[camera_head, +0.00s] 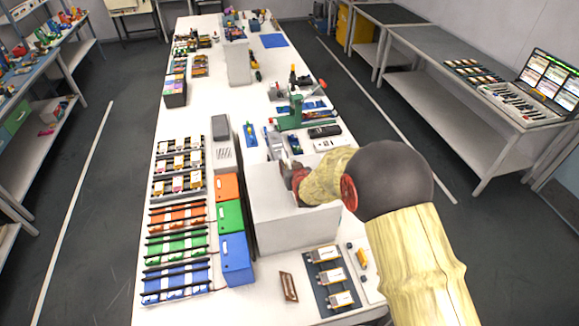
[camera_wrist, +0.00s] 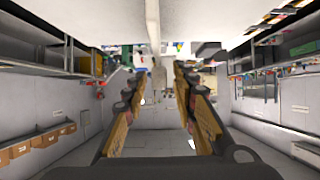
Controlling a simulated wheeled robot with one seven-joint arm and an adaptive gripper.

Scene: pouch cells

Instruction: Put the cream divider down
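My gripper (camera_head: 296,182) is at the left end of my arm, just above the top of a large pale block (camera_head: 295,228) on the white table. In the wrist view its two dark and tan fingers (camera_wrist: 160,80) stand apart, with nothing clearly held between them. A narrow pale upright strip (camera_wrist: 152,25) shows beyond the fingertips, at the top middle of the wrist view. I cannot tell whether this strip or the pale block is the cream divider. In the head view my arm hides part of the gripper.
Orange (camera_head: 227,187), green (camera_head: 230,217) and blue (camera_head: 237,259) boxes stand left of the block. A dark tray of cells (camera_head: 318,292) and a brown piece (camera_head: 288,287) lie at the near edge. A green tool (camera_head: 297,115) stands behind.

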